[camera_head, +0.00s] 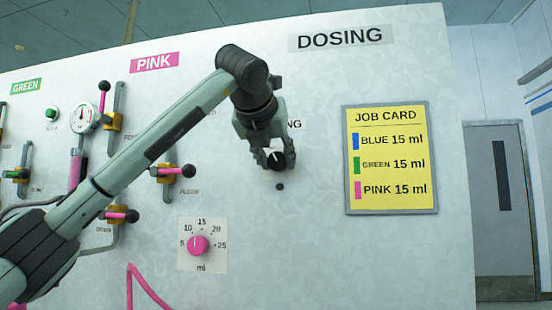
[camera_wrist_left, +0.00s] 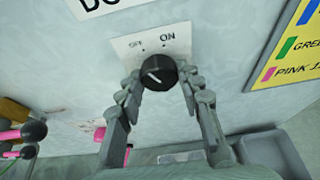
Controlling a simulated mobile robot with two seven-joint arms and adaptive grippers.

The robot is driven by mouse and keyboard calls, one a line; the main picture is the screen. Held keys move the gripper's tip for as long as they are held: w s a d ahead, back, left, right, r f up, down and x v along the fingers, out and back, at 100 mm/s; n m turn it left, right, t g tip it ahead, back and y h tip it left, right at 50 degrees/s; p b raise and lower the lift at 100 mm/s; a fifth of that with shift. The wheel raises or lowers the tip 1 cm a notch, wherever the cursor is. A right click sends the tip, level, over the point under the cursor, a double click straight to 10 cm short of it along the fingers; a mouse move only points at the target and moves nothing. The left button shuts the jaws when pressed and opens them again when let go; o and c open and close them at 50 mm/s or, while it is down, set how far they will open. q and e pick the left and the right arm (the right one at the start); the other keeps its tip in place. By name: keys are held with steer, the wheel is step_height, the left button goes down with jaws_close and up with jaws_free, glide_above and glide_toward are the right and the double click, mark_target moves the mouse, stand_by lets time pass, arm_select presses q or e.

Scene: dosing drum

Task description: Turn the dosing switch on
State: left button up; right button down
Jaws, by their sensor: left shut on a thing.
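The dosing switch is a black round knob (camera_wrist_left: 158,71) with a white pointer line, set on a white plate (camera_wrist_left: 150,44) marked OFF at left and ON at right. In the left wrist view the line slants toward the upper left, nearer the OFF side. My left gripper (camera_wrist_left: 160,83) has its fingers on both sides of the knob and is shut on it. In the head view my left gripper (camera_head: 276,157) is at the knob, below the DOSING sign (camera_head: 341,37), and hides most of the plate. My right gripper is not in view.
A yellow job card (camera_head: 390,160) hangs to the right of the switch. A pink dial (camera_head: 198,244) sits lower left. Pink plungers, levers and a gauge (camera_head: 85,117) crowd the wall further left. The wall below the switch is mostly clear.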

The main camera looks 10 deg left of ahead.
arm_select(q)
steer(key=shift+d+r+m+y, duration=0.1)
steer(key=shift+m+y, duration=0.6)
steer(key=shift+m, duration=0.2)
steer(key=shift+m+y, duration=0.5)
steer(key=shift+m, duration=0.2)
steer(key=shift+d+m+y, duration=0.1)
steer(key=shift+m+y, duration=0.3)
steer(key=shift+m, duration=0.2)
steer(key=shift+m+t+y+b, duration=0.3)
steer(key=shift+m+t, duration=0.1)
steer(key=shift+m, duration=0.2)
steer(key=shift+f+m+y+b, duration=0.2)
steer(key=shift+m+y+b, duration=0.2)
steer(key=shift+m, duration=0.3)
steer(key=shift+m+t, duration=0.3)
steer(key=shift+m, duration=0.2)
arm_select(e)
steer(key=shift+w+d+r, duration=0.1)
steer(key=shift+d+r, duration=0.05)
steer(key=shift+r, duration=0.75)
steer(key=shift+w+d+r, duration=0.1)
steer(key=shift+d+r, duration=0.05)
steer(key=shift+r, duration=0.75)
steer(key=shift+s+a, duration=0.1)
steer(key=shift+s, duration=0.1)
